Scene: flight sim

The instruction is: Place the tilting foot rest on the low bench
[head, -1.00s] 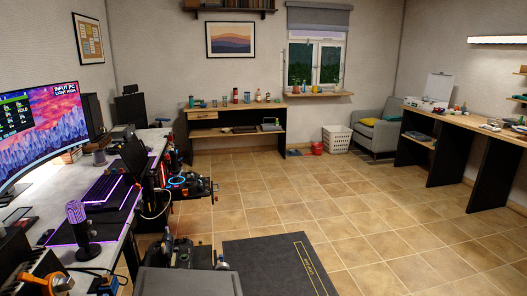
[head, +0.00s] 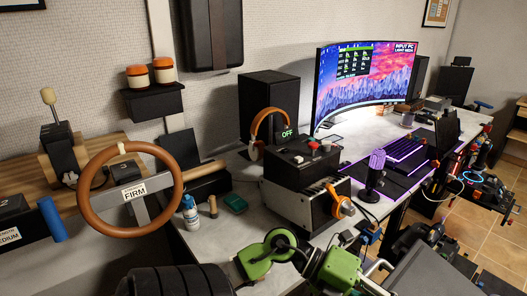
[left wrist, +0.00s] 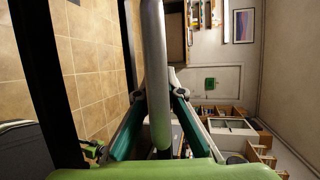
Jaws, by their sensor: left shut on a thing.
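My left gripper (left wrist: 157,84) is shut around a grey metal tube (left wrist: 152,45) that runs down the middle of the left wrist view. I cannot tell whether this tube belongs to the tilting foot rest. My green arm links (head: 335,268) show at the bottom of the head view, with a bent silver tube beside them. A dark grey panel (head: 440,275) lies at the lower right of the head view; I cannot tell what it is. I cannot make out the low bench in either view. My right gripper does not show.
A long desk (head: 290,230) carries a monitor (head: 370,80), a black and silver box with an OFF display (head: 300,160) and a microphone (head: 375,175). A steering wheel (head: 130,190) stands at left. Tiled floor (head: 490,240) shows at right.

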